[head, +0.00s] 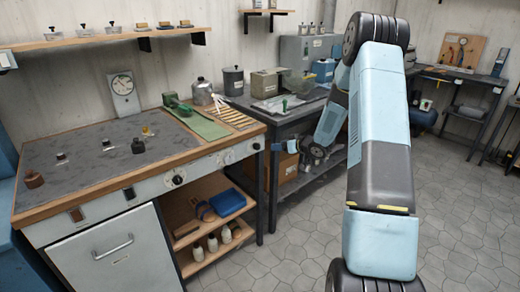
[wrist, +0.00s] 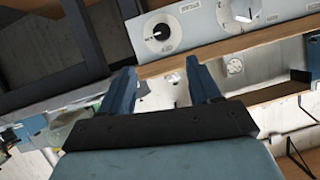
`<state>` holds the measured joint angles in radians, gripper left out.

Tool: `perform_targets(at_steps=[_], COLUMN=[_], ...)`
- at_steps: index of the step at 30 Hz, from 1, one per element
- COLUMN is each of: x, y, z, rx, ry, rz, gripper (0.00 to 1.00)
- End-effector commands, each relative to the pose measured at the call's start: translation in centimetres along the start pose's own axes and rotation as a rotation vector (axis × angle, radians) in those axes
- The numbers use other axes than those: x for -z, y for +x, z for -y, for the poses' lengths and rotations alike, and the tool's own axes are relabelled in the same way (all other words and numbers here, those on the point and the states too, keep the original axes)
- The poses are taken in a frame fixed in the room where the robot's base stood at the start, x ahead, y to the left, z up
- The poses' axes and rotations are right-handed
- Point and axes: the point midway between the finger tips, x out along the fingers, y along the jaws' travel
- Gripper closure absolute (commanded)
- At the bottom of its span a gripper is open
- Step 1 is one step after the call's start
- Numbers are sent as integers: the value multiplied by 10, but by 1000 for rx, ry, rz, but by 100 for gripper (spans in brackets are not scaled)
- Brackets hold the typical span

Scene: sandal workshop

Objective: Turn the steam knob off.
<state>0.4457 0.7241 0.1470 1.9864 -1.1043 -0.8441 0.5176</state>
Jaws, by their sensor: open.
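The front panel of the workbench carries several dark controls in the head view. A round black knob (head: 178,179) sits mid-panel, and a small dark knob (head: 256,146) is near the right end. I cannot read which is the steam knob. My gripper (wrist: 159,68) is open and empty, apart from the panel. It also shows right of the bench in the head view (head: 285,147).
The workbench (head: 100,190) has a wooden edge and an open shelf (head: 232,244) with bottles and a blue tray. A dark side table (head: 300,112) with tins stands behind my gripper. The tiled floor (head: 290,262) in front is clear.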

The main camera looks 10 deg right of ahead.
Motion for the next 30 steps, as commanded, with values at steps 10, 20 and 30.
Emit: perform_targets(at_steps=[10, 20, 30], x=[-8, -8, -8], y=[23, 80, 129], z=[1, 3, 4], rx=[29, 29, 27], ry=[12, 12, 12], rz=[-13, -13, -12], gripper=[38, 38, 38])
